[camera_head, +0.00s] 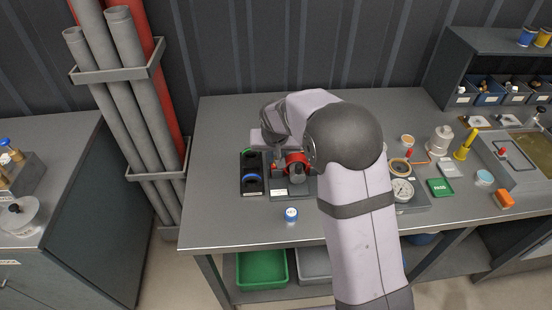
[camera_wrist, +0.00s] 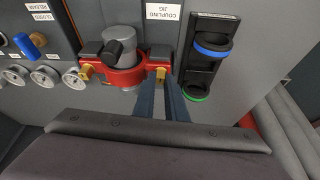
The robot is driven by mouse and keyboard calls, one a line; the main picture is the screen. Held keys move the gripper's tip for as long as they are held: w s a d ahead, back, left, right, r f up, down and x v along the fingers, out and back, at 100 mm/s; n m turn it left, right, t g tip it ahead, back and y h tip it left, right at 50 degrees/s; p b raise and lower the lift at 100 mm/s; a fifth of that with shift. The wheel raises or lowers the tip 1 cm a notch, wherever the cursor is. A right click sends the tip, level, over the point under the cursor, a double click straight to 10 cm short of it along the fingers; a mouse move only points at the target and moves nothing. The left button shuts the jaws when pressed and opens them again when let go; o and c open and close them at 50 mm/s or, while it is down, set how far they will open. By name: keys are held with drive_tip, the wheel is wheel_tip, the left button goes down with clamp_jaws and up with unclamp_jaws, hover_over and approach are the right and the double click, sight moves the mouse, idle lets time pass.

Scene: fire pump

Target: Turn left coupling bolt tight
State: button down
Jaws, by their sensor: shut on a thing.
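The red coupling (camera_wrist: 125,78) sits in the coupling jig with a grey cylinder and black knob on top. It also shows in the head view (camera_head: 296,158), partly behind my arm. In the wrist view, one brass bolt (camera_wrist: 86,72) sits on the coupling's left side and another (camera_wrist: 161,73) on its right side. The wrist view looks from the opposite side, so this right-hand bolt is the left coupling bolt. My gripper (camera_wrist: 161,84) is shut on it, its two blue-grey fingers reaching up from below. The fingertips partly hide the bolt, and its tightness cannot be seen.
A black rack with a blue ring (camera_wrist: 212,47) and a green ring (camera_wrist: 196,96) stands close beside the fingers. A small blue-topped jar (camera_head: 291,214) stands near the bench's front edge. A gauge (camera_head: 402,190) and several small items lie right of my arm. The bench's left end is clear.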

drive_tip(key=m+b, duration=0.2)
drive_tip(key=m+h+b, duration=0.1)
drive_tip(key=m+b, duration=0.1)
drive_tip(key=shift+w+a+f+h, duration=0.1)
drive_tip(key=shift+a+f+h, duration=0.1)
drive_tip(key=shift+h, duration=0.1)
drive_tip(key=m, duration=0.2)
drive_tip(key=m+g+h, duration=0.1)
drive_tip(key=m, duration=0.1)
drive_tip(key=shift+w+a+r+m+b, duration=0.1)
drive_tip(key=shift+r+m+b, duration=0.1)
drive_tip(key=shift+m+b, duration=0.15)
drive_tip(key=m+g+h+p, duration=0.1)
drive_tip(key=m, duration=0.1)
drive_tip(key=shift+r+m, duration=0.1)
drive_tip(key=shift+m, duration=0.25)
drive_tip(key=m+g+p, duration=0.1)
drive_tip(key=m+p, duration=0.1)
drive_tip(key=shift+w+r+m, duration=0.1)
drive_tip(key=shift+w+m, duration=0.05)
drive_tip(key=shift+m, duration=0.25)
drive_tip(key=m+g+p, duration=0.1)
drive_tip(key=m+p, duration=0.1)
drive_tip(key=p, duration=0.1)
drive_tip(key=shift+h, duration=0.3)
drive_tip(key=shift+w+m+g+p, duration=0.1)
drive_tip(key=shift+m+g+p, duration=0.4)
drive_tip(key=shift+m+p, duration=0.6)
drive_tip(key=shift+f+m, duration=0.25)
drive_tip(key=shift+m, duration=0.05)
